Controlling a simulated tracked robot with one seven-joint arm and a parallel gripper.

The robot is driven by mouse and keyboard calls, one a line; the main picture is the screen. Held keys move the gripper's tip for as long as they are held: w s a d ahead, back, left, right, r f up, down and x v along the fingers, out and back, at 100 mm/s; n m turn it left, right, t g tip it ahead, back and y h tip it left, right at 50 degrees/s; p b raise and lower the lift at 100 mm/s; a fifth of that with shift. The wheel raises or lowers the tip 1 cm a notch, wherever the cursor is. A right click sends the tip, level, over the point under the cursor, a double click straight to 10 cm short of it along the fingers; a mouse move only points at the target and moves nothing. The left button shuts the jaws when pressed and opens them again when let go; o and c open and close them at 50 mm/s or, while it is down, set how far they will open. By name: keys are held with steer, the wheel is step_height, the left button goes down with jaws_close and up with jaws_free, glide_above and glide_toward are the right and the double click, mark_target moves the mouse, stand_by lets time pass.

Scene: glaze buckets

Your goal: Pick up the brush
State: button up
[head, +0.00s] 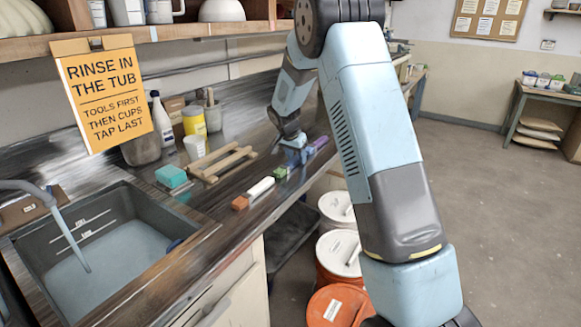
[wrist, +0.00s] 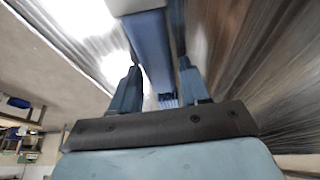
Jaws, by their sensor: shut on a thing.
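My gripper (head: 294,142) is low over the dark counter near its front edge, past the white and green pieces. In the wrist view my gripper (wrist: 158,70) has its two fingers on either side of a long blue block-shaped thing, which I take to be the brush (wrist: 152,50). It has a ridged, bristle-like blue end between the fingers. In the head view a small bluish part of the brush (head: 294,157) shows under the jaws, and the rest is hidden. I cannot tell whether it is clear of the counter.
Along the counter edge lie an orange-ended white piece (head: 261,189), a green piece (head: 280,173) and a purple piece (head: 320,143). A wooden rack (head: 222,163), teal sponge (head: 171,176) and sink (head: 105,235) are left. Lidded buckets (head: 340,252) stand on the floor below.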

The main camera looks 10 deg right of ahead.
steer(key=shift+f, duration=0.1)
jaws_close()
steer(key=shift+a, duration=0.1)
